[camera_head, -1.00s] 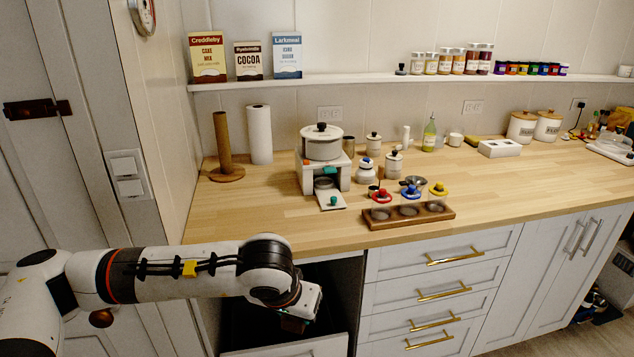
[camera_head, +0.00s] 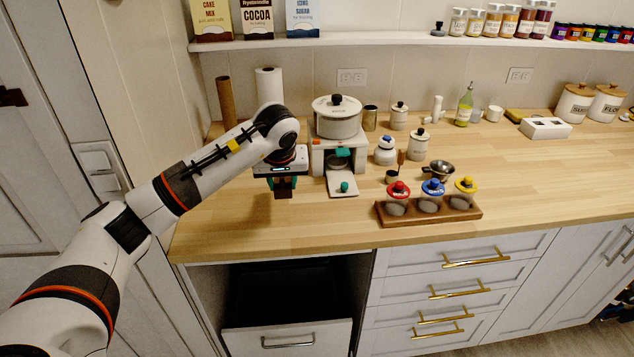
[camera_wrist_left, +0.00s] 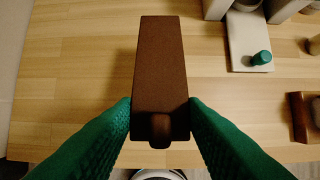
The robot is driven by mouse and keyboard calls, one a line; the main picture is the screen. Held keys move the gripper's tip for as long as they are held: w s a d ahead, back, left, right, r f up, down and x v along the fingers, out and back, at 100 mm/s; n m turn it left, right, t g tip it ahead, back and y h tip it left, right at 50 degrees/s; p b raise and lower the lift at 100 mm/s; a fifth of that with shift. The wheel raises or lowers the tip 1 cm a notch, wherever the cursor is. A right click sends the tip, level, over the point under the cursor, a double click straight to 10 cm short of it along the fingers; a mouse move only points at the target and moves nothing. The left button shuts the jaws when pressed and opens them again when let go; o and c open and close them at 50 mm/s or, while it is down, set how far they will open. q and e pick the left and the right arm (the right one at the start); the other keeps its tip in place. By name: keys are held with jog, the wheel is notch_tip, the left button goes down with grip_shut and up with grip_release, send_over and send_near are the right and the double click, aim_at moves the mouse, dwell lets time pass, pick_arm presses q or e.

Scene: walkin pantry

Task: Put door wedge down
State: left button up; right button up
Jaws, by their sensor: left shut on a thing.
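The door wedge (camera_wrist_left: 160,75) is a brown block, seen between the two green fingers of my left gripper in the left wrist view. My left gripper (camera_head: 284,187) is shut on it above the left part of the wooden counter (camera_head: 235,225). In the head view the wedge (camera_head: 284,193) shows only as a small dark brown piece below the gripper. Whether it touches the counter is hard to tell. My right gripper is in neither view.
A white stand with a pot (camera_head: 337,118) is just right of my gripper. A wooden rack with colored-lid jars (camera_head: 428,215) is further right. A paper towel roll (camera_head: 269,88) stands behind. An open drawer (camera_head: 288,338) is below. The counter's front left is clear.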

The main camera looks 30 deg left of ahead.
aim_at(279, 195)
pick_arm(q)
jog(key=shift+s+f+p, duration=0.15)
jog(key=shift+s+f, duration=0.3)
jog(key=shift+f, duration=0.2)
jog(key=shift+s+f+p, duration=0.15)
jog(key=shift+s+f, duration=0.25)
jog(key=shift+f, duration=0.2)
jog(key=f, duration=0.3)
jog(key=f+p, duration=0.1)
jog(key=f, duration=0.1)
jog(key=shift+w, duration=0.25)
jog(key=shift+f, duration=0.25)
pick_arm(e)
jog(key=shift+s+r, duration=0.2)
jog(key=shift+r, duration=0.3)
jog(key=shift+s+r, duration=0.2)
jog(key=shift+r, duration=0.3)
pick_arm(q)
jog(key=shift+f, duration=0.15)
jog(key=o, duration=0.6)
jog(key=shift+f, duration=0.1)
jog(key=o, duration=0.4)
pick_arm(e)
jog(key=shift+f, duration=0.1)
